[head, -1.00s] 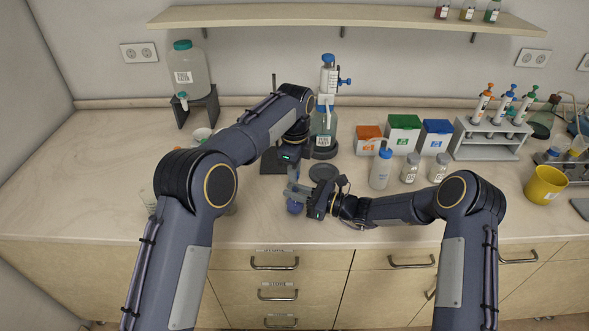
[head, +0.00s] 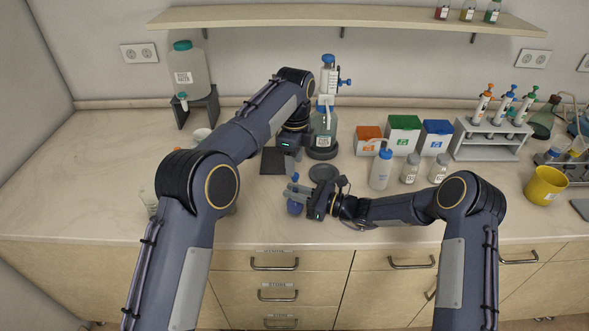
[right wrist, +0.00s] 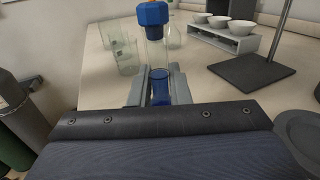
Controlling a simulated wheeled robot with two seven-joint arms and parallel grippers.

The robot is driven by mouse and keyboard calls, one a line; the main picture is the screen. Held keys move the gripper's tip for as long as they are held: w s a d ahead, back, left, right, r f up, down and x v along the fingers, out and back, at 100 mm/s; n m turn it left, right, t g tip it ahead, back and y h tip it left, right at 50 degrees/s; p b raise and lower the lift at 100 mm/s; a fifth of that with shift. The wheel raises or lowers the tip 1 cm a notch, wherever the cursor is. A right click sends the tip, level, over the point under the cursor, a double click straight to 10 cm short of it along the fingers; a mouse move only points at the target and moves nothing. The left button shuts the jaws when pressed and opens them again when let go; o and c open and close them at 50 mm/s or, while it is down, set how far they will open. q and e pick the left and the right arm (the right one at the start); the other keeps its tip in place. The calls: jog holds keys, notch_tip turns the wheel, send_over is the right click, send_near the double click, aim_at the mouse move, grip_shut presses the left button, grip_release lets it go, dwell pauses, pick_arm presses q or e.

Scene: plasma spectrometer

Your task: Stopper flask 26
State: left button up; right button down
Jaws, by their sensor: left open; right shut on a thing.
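A small flask (head: 295,208) with blue liquid stands near the counter's front edge. My right gripper (head: 299,192) is shut on its neck from the right. In the right wrist view the flask's clear neck (right wrist: 155,52) rises between the two grey fingers (right wrist: 158,90). The flask's number cannot be read.
A stand base (right wrist: 252,70) and a rack of white bowls (right wrist: 222,30) are behind the flask. Glass beakers (right wrist: 125,52) stand to the left. A wash bottle (head: 380,168) and jars (head: 410,168) stand right of my right gripper.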

pick_arm(q)
jog(key=shift+r, duration=1.7)
pick_arm(e)
jog(key=c, duration=1.3)
grip_release()
pick_arm(q)
jog(key=shift+f, duration=0.1)
pick_arm(e)
jog(key=shift+d, duration=0.1)
pick_arm(q)
jog(key=shift+f, duration=0.15)
pick_arm(e)
jog(key=shift+s+d, duration=0.1)
jog(key=shift+d, duration=0.15)
pick_arm(q)
jog(key=shift+f+b, duration=0.9)
jog(key=shift+b, duration=0.25)
pick_arm(e)
jog(key=v, duration=0.6)
jog(key=shift+s+d+f, duration=0.1)
jog(key=shift+d, duration=0.1)
jog(key=shift+s+d, duration=0.15)
jog(key=shift+d, duration=0.2)
